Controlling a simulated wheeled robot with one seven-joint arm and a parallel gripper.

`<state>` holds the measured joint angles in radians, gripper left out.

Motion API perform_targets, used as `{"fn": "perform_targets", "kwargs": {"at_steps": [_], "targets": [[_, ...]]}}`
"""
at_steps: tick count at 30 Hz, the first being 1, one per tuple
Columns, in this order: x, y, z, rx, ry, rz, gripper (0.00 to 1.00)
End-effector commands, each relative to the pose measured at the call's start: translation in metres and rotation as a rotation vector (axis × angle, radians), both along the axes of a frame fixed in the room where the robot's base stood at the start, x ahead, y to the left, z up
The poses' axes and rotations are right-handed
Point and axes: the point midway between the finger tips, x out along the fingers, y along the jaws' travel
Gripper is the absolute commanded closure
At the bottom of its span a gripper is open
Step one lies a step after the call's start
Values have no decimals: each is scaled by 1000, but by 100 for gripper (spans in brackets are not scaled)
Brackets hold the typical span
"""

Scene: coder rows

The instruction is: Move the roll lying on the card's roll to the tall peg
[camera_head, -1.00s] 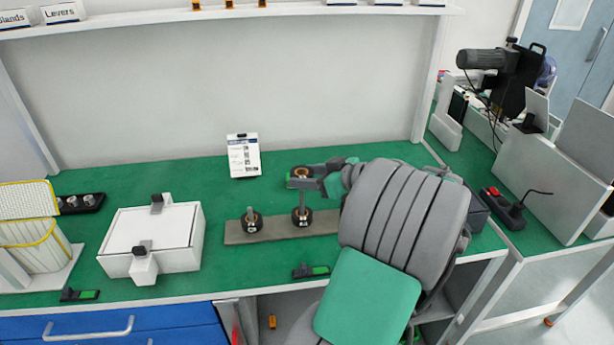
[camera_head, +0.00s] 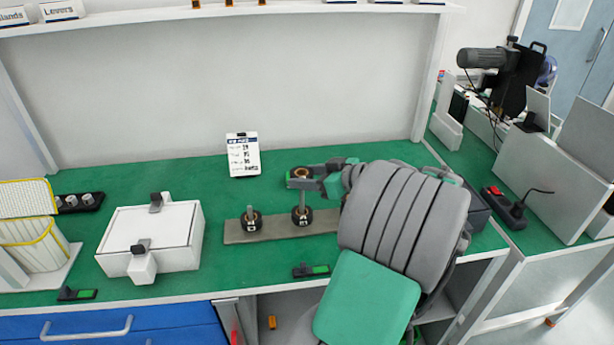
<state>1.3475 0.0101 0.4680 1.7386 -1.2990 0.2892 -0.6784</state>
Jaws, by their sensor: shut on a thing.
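My gripper (camera_head: 300,177) is shut on a dark roll with a copper-brown centre (camera_head: 301,172). It holds the roll over the top of the tall peg (camera_head: 303,198) on the grey board; whether the peg enters the roll's hole I cannot tell. Another dark roll with a pale label (camera_head: 302,216) sits low around that same peg. A similar roll (camera_head: 251,221) sits around a shorter peg (camera_head: 251,208) to the left. The white card (camera_head: 243,157) stands behind the board, with several lines of text too small to read surely. My arm hides the board's right end.
A white lidded box (camera_head: 150,240) stands left of the board (camera_head: 275,230). A small black device with a green patch (camera_head: 311,271) lies in front of the board. A yellow-edged rack (camera_head: 30,230) is at far left.

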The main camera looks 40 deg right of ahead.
Motion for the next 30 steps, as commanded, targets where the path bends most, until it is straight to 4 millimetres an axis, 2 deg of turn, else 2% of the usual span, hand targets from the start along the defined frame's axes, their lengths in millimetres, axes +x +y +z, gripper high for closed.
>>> {"fn": "perform_targets", "kwargs": {"at_steps": [30], "targets": [[0,0,-16,0,0,0,89]]}}
